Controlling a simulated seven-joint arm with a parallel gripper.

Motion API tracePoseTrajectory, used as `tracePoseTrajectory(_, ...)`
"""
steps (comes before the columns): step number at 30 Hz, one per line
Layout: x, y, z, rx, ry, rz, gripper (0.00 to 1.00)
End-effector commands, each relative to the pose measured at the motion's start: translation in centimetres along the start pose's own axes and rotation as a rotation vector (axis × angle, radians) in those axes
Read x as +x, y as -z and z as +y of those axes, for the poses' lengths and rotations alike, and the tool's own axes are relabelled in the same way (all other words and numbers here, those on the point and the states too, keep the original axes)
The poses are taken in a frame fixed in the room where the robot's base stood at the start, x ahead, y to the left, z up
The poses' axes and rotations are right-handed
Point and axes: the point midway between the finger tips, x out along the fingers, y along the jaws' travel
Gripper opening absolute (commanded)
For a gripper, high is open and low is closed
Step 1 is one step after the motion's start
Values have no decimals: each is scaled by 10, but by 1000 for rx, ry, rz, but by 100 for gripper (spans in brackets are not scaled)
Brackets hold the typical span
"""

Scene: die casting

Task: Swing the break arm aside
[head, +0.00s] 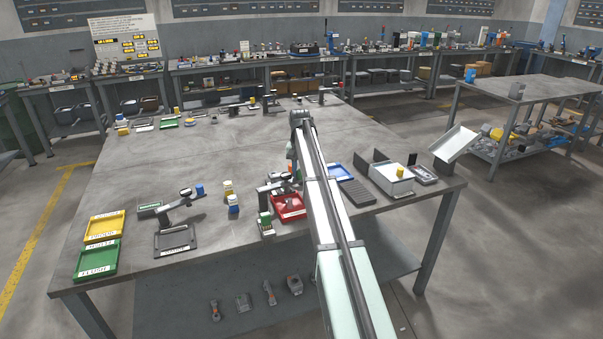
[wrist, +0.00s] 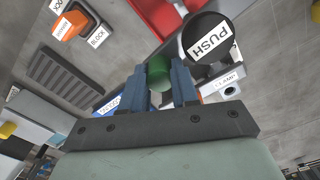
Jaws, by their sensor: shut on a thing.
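My gripper (wrist: 159,88) shows in the wrist view with its two blue fingers closed on the sides of a green round knob (wrist: 157,68). What the knob is fixed to is hidden below the fingers, so I cannot tell for sure that it belongs to the break arm. A black round pad marked PUSH (wrist: 205,32) stands close to the right of the knob, on a grey fixture with a white label. In the head view, a dark fixture with an arm (head: 272,187) stands at the red tray (head: 290,214). My own arm hides the gripper there.
A blue tray (head: 340,173), a dark ribbed pad (head: 357,194) and a white box (head: 392,186) lie right of my arm. Small yellow and blue topped pieces (head: 233,205) stand left of the fixture. The table middle behind is clear.

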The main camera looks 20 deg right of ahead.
Motion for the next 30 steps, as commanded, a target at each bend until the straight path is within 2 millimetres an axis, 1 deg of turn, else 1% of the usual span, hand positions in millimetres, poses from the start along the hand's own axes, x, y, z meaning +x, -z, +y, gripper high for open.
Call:
tracePoseTrajectory(1,0,7,-4,-31,0,-1,0)
tracePoseTrajectory(6,0,21,-15,-151,0,-1,0)
tracePoseTrajectory(15,0,38,-36,-333,-1,-1,0)
tracePoseTrajectory(22,0,44,-44,-405,-1,-1,0)
tracePoseTrajectory(30,0,45,-46,-426,-1,0,0)
